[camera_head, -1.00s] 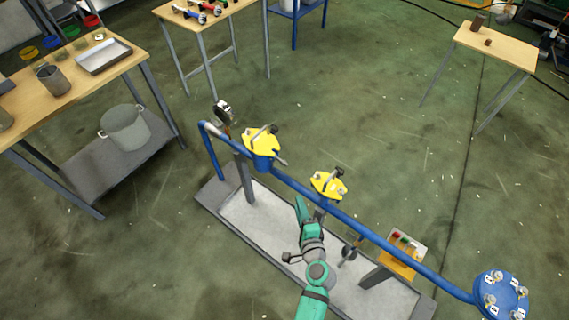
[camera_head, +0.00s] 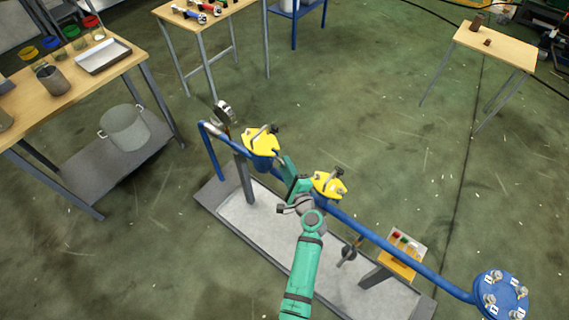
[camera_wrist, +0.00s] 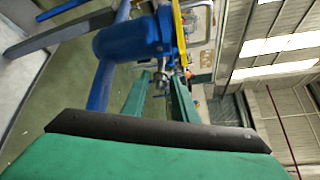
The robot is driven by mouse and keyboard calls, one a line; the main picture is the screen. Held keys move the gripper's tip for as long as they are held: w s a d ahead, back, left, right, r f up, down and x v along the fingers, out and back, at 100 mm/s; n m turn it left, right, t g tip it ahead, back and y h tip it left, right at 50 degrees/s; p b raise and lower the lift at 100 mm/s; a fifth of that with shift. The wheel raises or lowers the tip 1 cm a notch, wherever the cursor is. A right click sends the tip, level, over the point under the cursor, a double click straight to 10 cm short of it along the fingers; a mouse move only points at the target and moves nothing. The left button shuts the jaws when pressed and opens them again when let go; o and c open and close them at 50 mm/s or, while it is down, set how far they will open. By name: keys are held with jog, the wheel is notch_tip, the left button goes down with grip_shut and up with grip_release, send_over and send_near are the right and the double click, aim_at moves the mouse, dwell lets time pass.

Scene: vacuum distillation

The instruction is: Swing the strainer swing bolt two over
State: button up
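Two blue strainer bodies with yellow lids sit on a blue pipe in the head view: a left one (camera_head: 262,142) and a right one (camera_head: 328,184). Each lid carries grey metal fittings. My green gripper (camera_head: 288,166) is between them, its tip close to the left strainer's right side. In the wrist view a blue strainer body (camera_wrist: 130,40) with a yellow lid edge (camera_wrist: 179,30) lies ahead. My gripper (camera_wrist: 161,82) has its fingers apart there, with a small grey swing bolt (camera_wrist: 162,74) beyond or between the tips. I cannot tell which bolt is number two, or whether there is contact.
The blue pipe (camera_head: 385,243) runs over a grey tray (camera_head: 225,205) to a round blue flange (camera_head: 501,294). A gauge (camera_head: 222,112) stands at the left end and a yellow button box (camera_head: 402,256) at the right.

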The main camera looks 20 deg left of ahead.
jog(key=shift+x, duration=0.85)
grip_shut()
